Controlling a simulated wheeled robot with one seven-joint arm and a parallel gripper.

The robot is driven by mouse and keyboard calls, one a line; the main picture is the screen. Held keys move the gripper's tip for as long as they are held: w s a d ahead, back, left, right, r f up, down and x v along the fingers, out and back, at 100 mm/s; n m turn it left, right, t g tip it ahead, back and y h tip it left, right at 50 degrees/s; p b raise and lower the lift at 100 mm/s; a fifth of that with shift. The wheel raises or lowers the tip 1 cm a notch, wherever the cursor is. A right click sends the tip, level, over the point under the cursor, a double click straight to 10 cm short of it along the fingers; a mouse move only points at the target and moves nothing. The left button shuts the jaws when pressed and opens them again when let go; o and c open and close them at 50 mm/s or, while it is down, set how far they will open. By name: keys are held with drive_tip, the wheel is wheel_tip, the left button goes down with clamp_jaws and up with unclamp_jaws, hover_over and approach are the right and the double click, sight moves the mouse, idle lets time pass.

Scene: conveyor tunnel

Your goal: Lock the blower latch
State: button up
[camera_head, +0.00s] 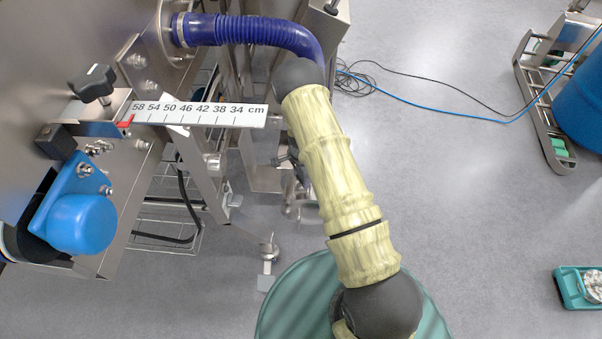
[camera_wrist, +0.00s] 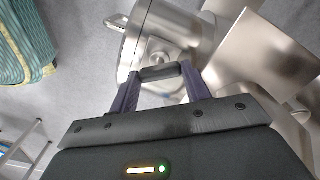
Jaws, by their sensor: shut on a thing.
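In the wrist view, my gripper (camera_wrist: 161,74) has its two purple-grey fingers on the ends of a short dark grey bar (camera_wrist: 160,72). The bar looks like the latch's handle, and the fingers are shut on it. It lies in front of a round shiny metal housing (camera_wrist: 150,30), which appears to be the blower. A small metal loop (camera_wrist: 116,22) sticks out at the housing's left side. How the latch sits against its catch cannot be told. In the head view, my arm covers most of this area, and the gripper and latch cannot be made out clearly.
In the head view, a steel machine with a scale plate (camera_head: 195,112), a blue hose (camera_head: 250,30) and a blue rounded cap (camera_head: 82,224) stands left.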

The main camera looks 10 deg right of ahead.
drive_tip(key=m, duration=0.2)
drive_tip(key=m+p, duration=0.1)
drive_tip(key=shift+a+r+m+p, duration=0.2)
drive_tip(key=shift+m+p, duration=0.1)
drive_tip(key=shift+m, duration=0.1)
drive_tip(key=shift+w+f+m+p, duration=0.1)
drive_tip(key=shift+m+p, duration=0.45)
drive_tip(key=shift+m, duration=1.05)
drive_tip(key=o, duration=0.9)
drive_tip(key=shift+o, duration=0.5)
drive_tip(key=shift+d+f, duration=0.1)
wheel_tip(320, 180, up, 18)
drive_tip(key=p, duration=0.3)
drive_tip(key=shift+f, duration=0.25)
